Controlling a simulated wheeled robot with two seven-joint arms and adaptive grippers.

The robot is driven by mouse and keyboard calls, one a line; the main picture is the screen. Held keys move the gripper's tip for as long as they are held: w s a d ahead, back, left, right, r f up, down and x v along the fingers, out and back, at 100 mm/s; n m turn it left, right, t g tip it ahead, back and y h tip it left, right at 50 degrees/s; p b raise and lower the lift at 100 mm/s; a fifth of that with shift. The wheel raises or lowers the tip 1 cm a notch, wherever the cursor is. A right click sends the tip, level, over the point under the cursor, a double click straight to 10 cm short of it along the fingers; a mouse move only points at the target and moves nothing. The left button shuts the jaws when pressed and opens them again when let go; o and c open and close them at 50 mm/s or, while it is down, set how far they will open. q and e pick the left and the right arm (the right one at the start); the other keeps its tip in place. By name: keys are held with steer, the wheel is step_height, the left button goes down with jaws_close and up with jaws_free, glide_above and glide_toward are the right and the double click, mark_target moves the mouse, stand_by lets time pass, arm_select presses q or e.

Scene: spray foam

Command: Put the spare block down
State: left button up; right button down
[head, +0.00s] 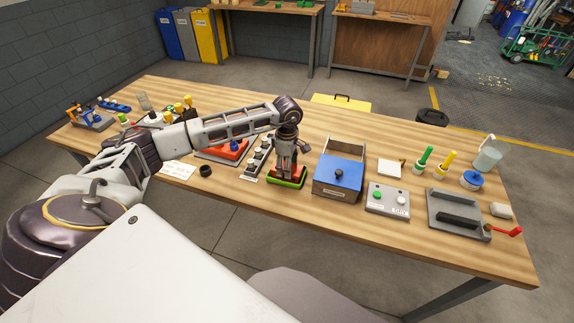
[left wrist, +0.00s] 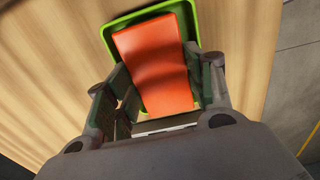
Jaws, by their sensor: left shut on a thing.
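An orange-red block (left wrist: 155,62), the likely spare block, lies between the fingers of my left gripper (left wrist: 165,85) in the left wrist view. My left gripper (head: 288,168) is shut on it and points down over a small green tray (head: 287,184) near the table's front edge. The green tray also shows around the block's far end in the left wrist view (left wrist: 195,33). The block is within the tray's outline there, but I cannot tell whether it touches the tray floor. In the head view the gripper hides most of the block. My right gripper is not in view.
Close on the left are a grey strip holder (head: 258,158) and a black ring (head: 206,171). Bare wood (head: 235,195) lies in front at left.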

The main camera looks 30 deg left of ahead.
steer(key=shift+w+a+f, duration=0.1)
arm_select(q)
steer(key=o, duration=1.3)
steer(key=shift+f, duration=0.1)
steer(key=shift+o, duration=0.8)
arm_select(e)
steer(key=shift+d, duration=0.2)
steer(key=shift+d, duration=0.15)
arm_select(q)
steer(key=shift+r, duration=0.2)
step_height(320, 180, up, 12)
steer(key=b, duration=0.1)
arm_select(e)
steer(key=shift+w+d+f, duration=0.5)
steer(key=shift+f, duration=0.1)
